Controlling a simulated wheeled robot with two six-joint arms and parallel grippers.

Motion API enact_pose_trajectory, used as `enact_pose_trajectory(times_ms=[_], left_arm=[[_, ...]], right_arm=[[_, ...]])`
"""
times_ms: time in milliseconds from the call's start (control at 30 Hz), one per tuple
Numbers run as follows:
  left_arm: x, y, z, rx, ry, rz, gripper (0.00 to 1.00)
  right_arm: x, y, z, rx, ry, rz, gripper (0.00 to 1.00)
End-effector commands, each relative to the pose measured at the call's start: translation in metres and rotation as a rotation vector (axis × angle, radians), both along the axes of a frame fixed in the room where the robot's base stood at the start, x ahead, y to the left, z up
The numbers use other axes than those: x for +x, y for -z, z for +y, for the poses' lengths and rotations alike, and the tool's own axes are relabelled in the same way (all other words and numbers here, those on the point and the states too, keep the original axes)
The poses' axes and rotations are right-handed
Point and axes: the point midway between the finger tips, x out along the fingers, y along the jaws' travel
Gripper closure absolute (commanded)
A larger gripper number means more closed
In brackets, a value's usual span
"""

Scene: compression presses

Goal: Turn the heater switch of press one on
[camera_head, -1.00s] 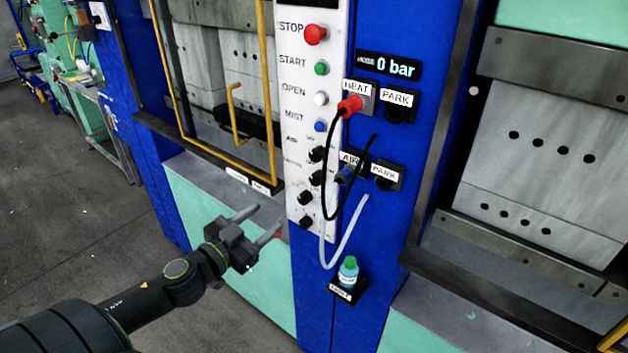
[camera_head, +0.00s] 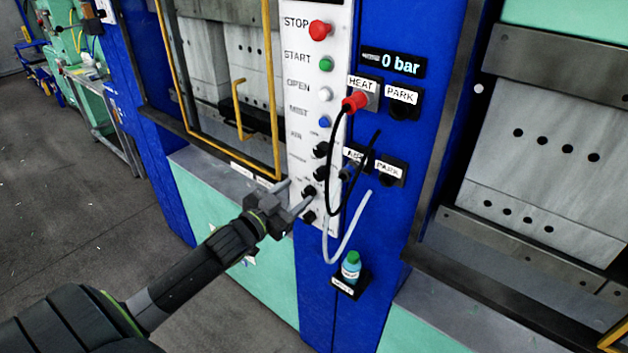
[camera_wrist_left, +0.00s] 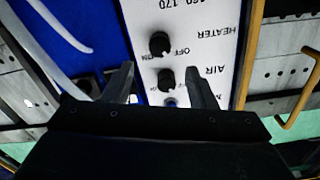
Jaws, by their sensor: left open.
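The white control panel (camera_head: 307,118) of the press carries a column of black knobs. The heater switch (camera_wrist_left: 160,45) is a black knob beside the HEATER label, which reads upside down in the left wrist view. In the head view the heater switch (camera_head: 320,173) seems to be the second black knob down; its label is too small to read. Its pointer setting cannot be made out. My left gripper (camera_head: 298,193) is open and empty, in front of the lower panel. In the left wrist view its fingers (camera_wrist_left: 160,68) lie either side of the knob column. My right gripper is out of view.
The AIR knob (camera_wrist_left: 167,80) neighbours the heater switch. A black cable from the red HEAT plug (camera_head: 355,102) and a pale hose (camera_head: 347,240) hang right of the knobs. A small bottle (camera_head: 351,266) stands on a bracket below. A yellow guard frame (camera_head: 272,90) borders the panel's left.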

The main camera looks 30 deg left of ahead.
Motion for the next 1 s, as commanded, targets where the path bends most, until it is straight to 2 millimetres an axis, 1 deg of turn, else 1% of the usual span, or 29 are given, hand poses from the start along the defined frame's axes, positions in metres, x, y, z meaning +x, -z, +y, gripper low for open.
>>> enact_pose_trajectory(times_ms=[33,300,400,500,667,900,967,1000], left_arm=[[0.009,0.000,-0.001,-0.004,-0.001,-0.004,0.48],[0.051,-0.001,-0.005,-0.004,0.001,-0.003,0.48],[0.063,-0.001,-0.005,-0.003,0.001,-0.002,0.48],[0.072,0.000,-0.006,-0.002,0.000,-0.001,0.48],[0.078,0.000,-0.007,-0.001,0.001,0.000,0.48],[0.079,0.000,-0.007,0.000,0.001,0.000,0.48],[0.079,0.000,-0.007,0.000,0.001,0.000,0.55],[0.079,0.000,-0.007,0.000,0.001,0.000,0.60]], right_arm=[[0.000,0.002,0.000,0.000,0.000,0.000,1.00],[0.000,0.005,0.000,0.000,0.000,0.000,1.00],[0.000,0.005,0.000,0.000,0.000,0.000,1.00],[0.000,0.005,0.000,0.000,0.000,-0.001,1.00],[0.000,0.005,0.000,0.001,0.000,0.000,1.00],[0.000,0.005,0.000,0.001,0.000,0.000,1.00],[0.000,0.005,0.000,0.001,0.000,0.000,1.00],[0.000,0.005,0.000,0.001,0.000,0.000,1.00]])
